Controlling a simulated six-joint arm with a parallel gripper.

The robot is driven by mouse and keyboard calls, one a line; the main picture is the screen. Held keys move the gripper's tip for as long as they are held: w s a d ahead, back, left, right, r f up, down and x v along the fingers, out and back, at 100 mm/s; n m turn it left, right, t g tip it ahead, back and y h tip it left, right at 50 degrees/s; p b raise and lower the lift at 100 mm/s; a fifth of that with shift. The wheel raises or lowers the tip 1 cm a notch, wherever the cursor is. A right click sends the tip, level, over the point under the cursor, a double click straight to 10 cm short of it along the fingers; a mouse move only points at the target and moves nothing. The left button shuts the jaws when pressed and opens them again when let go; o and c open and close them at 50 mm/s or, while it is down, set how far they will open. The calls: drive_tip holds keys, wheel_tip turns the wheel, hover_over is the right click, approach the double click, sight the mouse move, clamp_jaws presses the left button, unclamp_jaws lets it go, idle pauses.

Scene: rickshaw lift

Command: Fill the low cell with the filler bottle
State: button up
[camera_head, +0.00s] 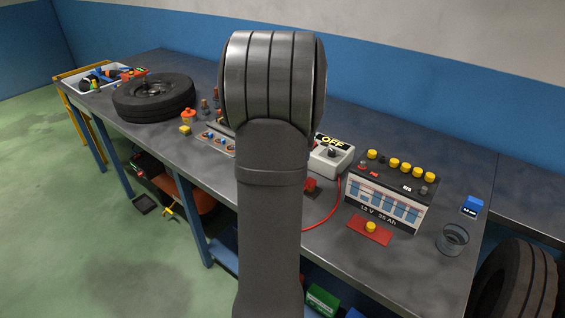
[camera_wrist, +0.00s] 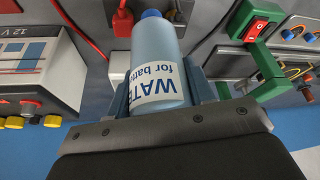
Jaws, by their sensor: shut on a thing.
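The battery (camera_head: 388,205), marked 12 V 35 Ah, stands at the right of the bench in the head view. Several yellow caps line its top, with a gap between the first and second from the left. A loose yellow cap (camera_head: 370,227) lies on a red mat (camera_head: 357,234) in front. In the wrist view, my gripper (camera_wrist: 162,95) is shut on the filler bottle (camera_wrist: 155,50), pale blue with a blue cap and a "WATER" label. The battery (camera_wrist: 45,60) shows apart from it at the left. In the head view, my arm hides the bottle and gripper.
A grey box with an OFF sign (camera_head: 331,157) stands left of the battery, with a red cable (camera_head: 328,214) nearby. A clear cup (camera_head: 452,239) and a blue device (camera_head: 472,206) are at the right. A tyre (camera_head: 153,98) lies on the far left of the bench.

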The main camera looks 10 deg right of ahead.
drive_tip(key=s+d+r+m+h, duration=0.1)
drive_tip(key=s+d+r+m, duration=0.1)
drive_tip(key=d+r, duration=0.5)
drive_tip(key=s+d+r+m+g, duration=0.1)
drive_tip(key=d+r, duration=0.3)
drive_tip(key=d, duration=0.7)
drive_tip(key=s+d+r+m+h, duration=0.1)
drive_tip(key=s+d+r+m, duration=0.1)
drive_tip(key=d+r, duration=0.45)
wheel_tip(320, 180, down, 6)
drive_tip(key=d, duration=0.1)
drive_tip(key=shift+s+d+f, duration=0.15)
drive_tip(key=shift+d+f, duration=0.05)
drive_tip(key=shift+d, duration=0.2)
drive_tip(key=shift+s+a+f+y, duration=0.1)
drive_tip(key=shift+f+y, duration=0.05)
drive_tip(key=shift+f, duration=0.8)
drive_tip(key=shift+a+f+y, duration=0.1)
drive_tip(key=shift+f+y, duration=0.05)
drive_tip(key=shift+f, duration=0.75)
idle(2.9)
